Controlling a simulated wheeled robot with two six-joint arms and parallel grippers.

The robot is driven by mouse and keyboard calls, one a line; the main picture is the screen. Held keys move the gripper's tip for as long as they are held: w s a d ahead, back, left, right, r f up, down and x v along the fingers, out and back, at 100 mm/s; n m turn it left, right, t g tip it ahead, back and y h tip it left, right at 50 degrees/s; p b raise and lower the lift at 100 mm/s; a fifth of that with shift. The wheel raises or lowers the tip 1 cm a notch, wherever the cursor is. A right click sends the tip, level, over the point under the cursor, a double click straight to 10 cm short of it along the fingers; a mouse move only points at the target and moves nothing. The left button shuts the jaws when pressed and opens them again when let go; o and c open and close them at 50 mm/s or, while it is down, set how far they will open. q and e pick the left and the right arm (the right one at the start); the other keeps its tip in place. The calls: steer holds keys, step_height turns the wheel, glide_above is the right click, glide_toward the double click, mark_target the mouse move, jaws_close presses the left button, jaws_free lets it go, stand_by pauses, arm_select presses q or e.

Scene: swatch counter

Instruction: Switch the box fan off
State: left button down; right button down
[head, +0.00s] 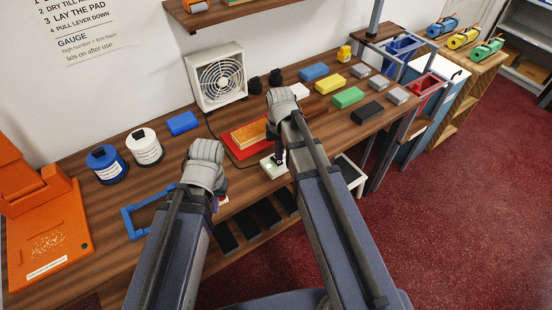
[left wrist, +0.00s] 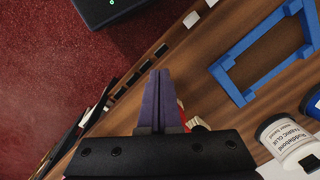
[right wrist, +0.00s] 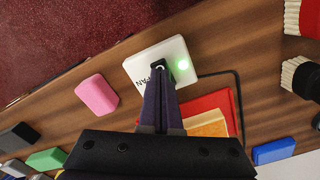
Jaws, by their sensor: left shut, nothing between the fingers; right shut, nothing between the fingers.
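The white box fan (head: 220,76) stands at the back of the counter against the wall, its grille facing out. Its white switch box (head: 272,172) lies near the counter's front edge; in the right wrist view the box (right wrist: 146,56) reads "FAN" and has a lit green lamp (right wrist: 183,64). My right gripper (head: 279,160) is shut and empty, its tips (right wrist: 160,68) at the dark switch on the box. I cannot tell whether they touch it; they partly hide it. My left gripper (left wrist: 160,74) is shut and empty over the front edge, left of the box.
A red and yellow pad (right wrist: 208,118) lies right beside the switch box, and a pink block (right wrist: 97,96) is also close. A dark cable runs from the box. A blue frame (left wrist: 240,82) and glue jars (left wrist: 288,138) are near my left gripper.

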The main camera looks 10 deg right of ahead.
steer(key=shift+f+b, duration=0.95)
stand_by(0.9)
steer(key=shift+r, duration=0.15)
step_height(320, 180, up, 7)
steer(key=p, duration=0.7)
steer(key=s+a+n+h, duration=0.1)
steer(key=s+a+n, duration=0.4)
steer(key=s+a, duration=0.5)
steer(key=s, duration=0.4)
steer(key=shift+s+a+n, duration=0.15)
steer(key=shift+a+n, duration=0.1)
steer(key=shift+n, duration=0.15)
